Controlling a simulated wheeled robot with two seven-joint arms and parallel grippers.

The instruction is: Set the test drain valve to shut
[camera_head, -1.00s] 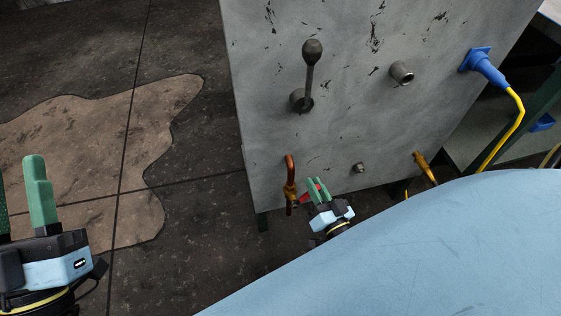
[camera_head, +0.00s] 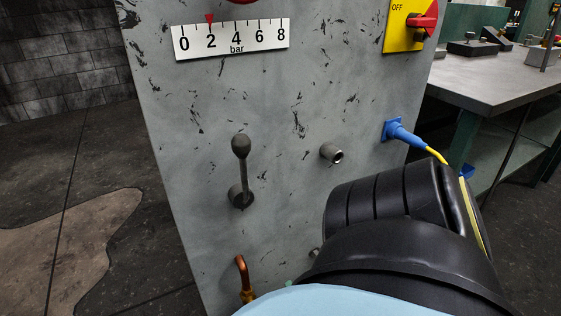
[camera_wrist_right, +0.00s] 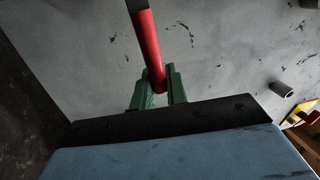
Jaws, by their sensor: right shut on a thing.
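The test drain valve shows in the head view as a copper pipe (camera_head: 242,276) low on the grey panel; its lower part is cut off by the frame edge and my arm. In the right wrist view, its red lever (camera_wrist_right: 148,45) runs down from the top edge to between my green fingers. My right gripper (camera_wrist_right: 160,88) is shut on the end of this lever. In the head view, my arm hides nearly all of the right gripper. My left gripper is not in view.
The grey panel (camera_head: 200,110) carries a pressure scale (camera_head: 232,38) with its red pointer near 2, a grey lever (camera_head: 240,165), a pipe stub (camera_head: 332,153), a blue plug (camera_head: 403,133) and a yellow-red switch (camera_head: 410,25). A workbench (camera_head: 490,82) stands at right. Floor on the left is clear.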

